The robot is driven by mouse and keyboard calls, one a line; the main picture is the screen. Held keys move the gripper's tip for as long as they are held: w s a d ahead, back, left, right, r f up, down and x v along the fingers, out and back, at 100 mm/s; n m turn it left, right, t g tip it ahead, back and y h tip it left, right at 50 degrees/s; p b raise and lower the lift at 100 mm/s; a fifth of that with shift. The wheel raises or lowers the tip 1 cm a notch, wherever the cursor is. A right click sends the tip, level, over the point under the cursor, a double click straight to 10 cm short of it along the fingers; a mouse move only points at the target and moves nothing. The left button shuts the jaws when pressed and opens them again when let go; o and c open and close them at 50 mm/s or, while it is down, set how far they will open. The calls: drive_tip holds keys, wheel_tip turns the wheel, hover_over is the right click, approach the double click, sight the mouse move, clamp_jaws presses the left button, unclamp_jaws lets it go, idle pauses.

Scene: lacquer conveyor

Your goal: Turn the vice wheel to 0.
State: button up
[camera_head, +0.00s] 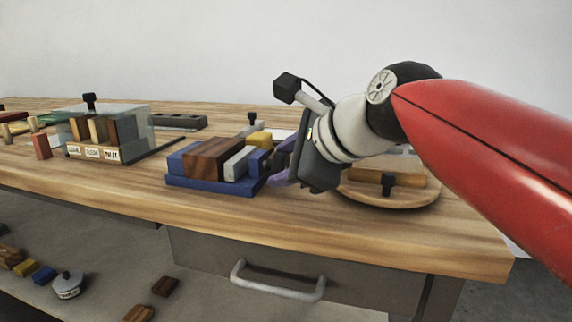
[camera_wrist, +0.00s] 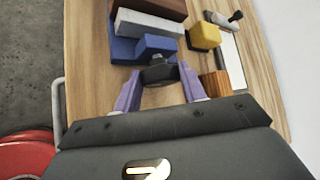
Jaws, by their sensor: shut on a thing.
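The blue vice (camera_head: 205,184) stands on the workbench at the centre of the head view, with a dark brown wooden block (camera_head: 211,157) and a pale grey piece between its blue jaws. The vice also shows at the top of the wrist view (camera_wrist: 124,49). The black vice wheel (camera_wrist: 158,73) sits at its near end, between the purple fingertips of my gripper (camera_wrist: 160,76), which is shut on it. In the head view my gripper (camera_head: 280,163) hides the wheel. No numbers can be read on the wheel.
A yellow block (camera_wrist: 203,37) and a wooden block (camera_wrist: 216,84) lie close beside my gripper. A round wooden board (camera_head: 400,199) with a black knob is to the right. A clear-sided box (camera_head: 137,122) with labelled slots stands left. A drawer handle (camera_head: 277,282) juts out below.

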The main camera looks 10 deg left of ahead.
drive_tip(key=o, duration=1)
